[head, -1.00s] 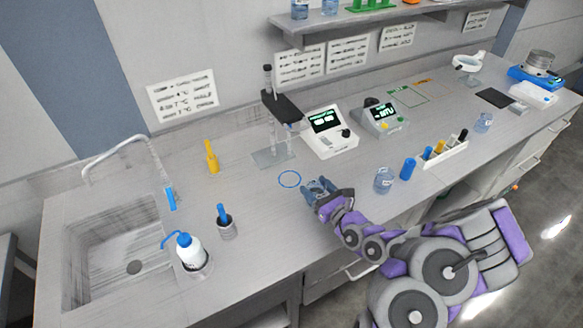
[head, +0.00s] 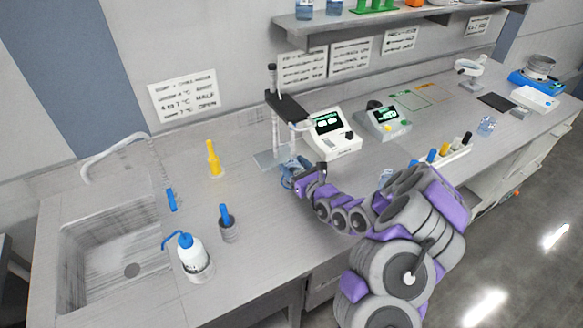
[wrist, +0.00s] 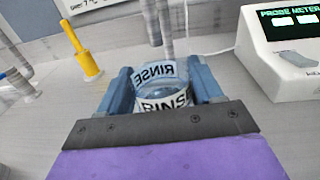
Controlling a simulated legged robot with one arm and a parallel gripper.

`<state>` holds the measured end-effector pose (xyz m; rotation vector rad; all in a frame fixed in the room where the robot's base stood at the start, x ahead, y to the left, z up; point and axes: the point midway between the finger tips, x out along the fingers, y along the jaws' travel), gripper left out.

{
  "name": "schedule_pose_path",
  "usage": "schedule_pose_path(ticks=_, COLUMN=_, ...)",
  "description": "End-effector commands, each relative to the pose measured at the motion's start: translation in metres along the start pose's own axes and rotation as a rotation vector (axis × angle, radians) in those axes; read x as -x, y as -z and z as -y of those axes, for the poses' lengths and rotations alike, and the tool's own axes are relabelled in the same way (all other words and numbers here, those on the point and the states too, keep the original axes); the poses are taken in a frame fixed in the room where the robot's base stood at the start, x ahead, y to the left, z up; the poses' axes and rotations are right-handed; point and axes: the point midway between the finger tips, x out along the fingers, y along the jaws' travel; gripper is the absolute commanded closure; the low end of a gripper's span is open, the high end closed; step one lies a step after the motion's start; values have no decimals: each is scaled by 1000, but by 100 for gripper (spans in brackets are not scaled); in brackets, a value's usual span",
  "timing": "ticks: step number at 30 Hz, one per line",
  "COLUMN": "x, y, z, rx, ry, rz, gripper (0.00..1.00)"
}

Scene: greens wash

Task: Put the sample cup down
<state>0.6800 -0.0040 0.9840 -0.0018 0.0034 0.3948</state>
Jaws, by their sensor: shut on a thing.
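A clear cup with a RINSE label (wrist: 155,87) is between the two blue fingers of my gripper (wrist: 162,82) in the wrist view. It looks upright. In the head view my gripper (head: 296,174) is shut on the cup low over the bench, just in front of the probe stand (head: 277,130). The blue ring mark on the bench is hidden there by my gripper and the cup. I cannot tell whether the cup's base touches the bench.
The probe meter (head: 332,134) stands right of my gripper, with a second meter (head: 387,122) beyond. Another cup (head: 386,176) is partly behind my arm.

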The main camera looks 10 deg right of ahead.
Motion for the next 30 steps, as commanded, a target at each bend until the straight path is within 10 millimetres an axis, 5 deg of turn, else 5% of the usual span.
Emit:
schedule_pose_path(ticks=5, x=-20, y=0, z=1, rx=1, ry=1, rz=4, gripper=69)
schedule_pose_path(ticks=23, x=-18, y=15, z=1, rx=-1, ry=2, rz=3, gripper=69)
schedule_pose_path(ticks=24, x=-18, y=15, z=2, rx=-1, ry=2, rz=3, gripper=31)
schedule_pose_path(ticks=30, x=-18, y=15, z=2, rx=-1, ry=2, rz=3, gripper=12)
